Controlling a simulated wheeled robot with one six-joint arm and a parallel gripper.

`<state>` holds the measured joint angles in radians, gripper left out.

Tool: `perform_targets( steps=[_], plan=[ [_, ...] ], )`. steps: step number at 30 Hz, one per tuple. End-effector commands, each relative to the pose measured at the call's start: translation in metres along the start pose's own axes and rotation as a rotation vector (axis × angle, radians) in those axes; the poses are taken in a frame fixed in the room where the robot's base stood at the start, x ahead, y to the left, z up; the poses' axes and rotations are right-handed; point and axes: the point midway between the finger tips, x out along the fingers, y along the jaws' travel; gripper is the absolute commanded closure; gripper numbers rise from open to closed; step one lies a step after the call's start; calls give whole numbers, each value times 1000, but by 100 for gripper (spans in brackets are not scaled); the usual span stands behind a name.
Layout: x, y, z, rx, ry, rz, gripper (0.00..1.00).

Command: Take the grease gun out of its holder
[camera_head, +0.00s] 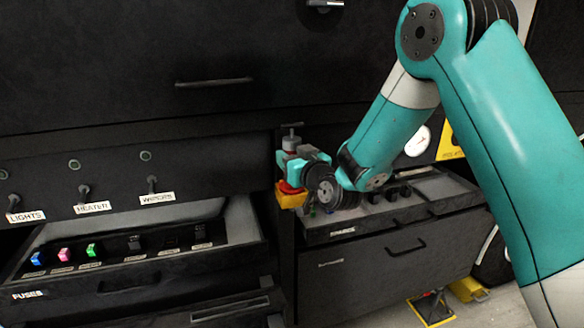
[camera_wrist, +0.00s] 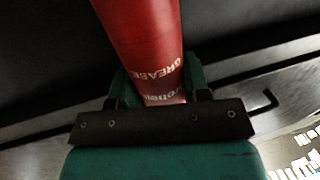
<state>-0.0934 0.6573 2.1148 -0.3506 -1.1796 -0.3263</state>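The grease gun is a red cylinder with white lettering (camera_wrist: 145,40), large in the wrist view. In the head view its grey top with a handle (camera_head: 291,143) stands upright above my gripper, and a little red shows below it. My gripper (camera_head: 296,166) is around the body, with one green finger on each side; in the wrist view both fingers (camera_wrist: 164,88) appear to press against it. The yellow holder (camera_head: 292,200) is just under the gripper, and the gun's lower end appears to be in it. The gun's bottom is hidden.
An open fuse drawer (camera_head: 130,262) with coloured fuses is at left, under labelled switches (camera_head: 152,185). A spares tray (camera_head: 345,232) is right of the holder, under my arm. A dark cabinet wall (camera_head: 130,60) is behind. A yellow-edged jack (camera_head: 432,308) stands on the floor.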

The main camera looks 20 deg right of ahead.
Motion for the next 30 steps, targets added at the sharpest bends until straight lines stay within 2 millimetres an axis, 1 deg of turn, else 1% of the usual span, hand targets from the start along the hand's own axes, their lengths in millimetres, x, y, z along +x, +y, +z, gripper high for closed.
perform_targets(
  steps=[11,16,23,27,28,30],
  plan=[
    [0,0,-3,0,5,0,85],
    [-4,-1,-8,0,6,-1,85],
    [-4,-1,-45,-1,11,-1,85],
    [-4,-1,-71,-1,12,0,85],
    [-7,-2,-72,0,8,-1,85],
    [-22,-6,-69,0,5,-1,85]
  ],
)
